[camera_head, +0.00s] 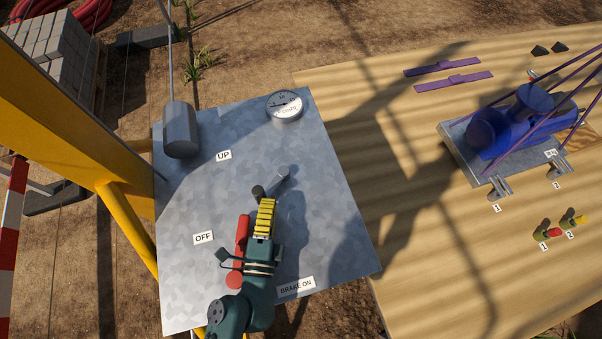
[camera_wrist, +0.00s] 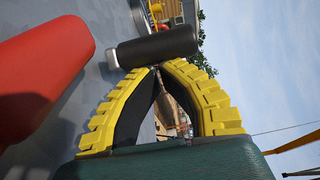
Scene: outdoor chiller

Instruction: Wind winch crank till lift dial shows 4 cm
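The winch crank (camera_head: 283,174) stands on the grey metal panel, with a dark handle (camera_head: 258,191) at its lower-left end. The handle lies across the picture in the wrist view (camera_wrist: 157,47). My gripper (camera_head: 264,204) is just below it in the head view. In the wrist view the yellow fingertips (camera_wrist: 155,68) meet right at the handle. No part of the handle shows between them; contact is unclear. The round lift dial (camera_head: 285,106) is at the panel's top edge, its reading too small to tell. The hanging grey weight (camera_head: 180,130) is at the panel's upper left.
A red lever (camera_head: 241,235) lies close left of my gripper, large in the wrist view (camera_wrist: 40,75). The panel (camera_head: 185,285) has UP, OFF and BRAKE ON labels. A yellow post (camera_head: 60,110) is left. Right, a blue unit (camera_head: 510,125) with purple straps sits over a wooden deck.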

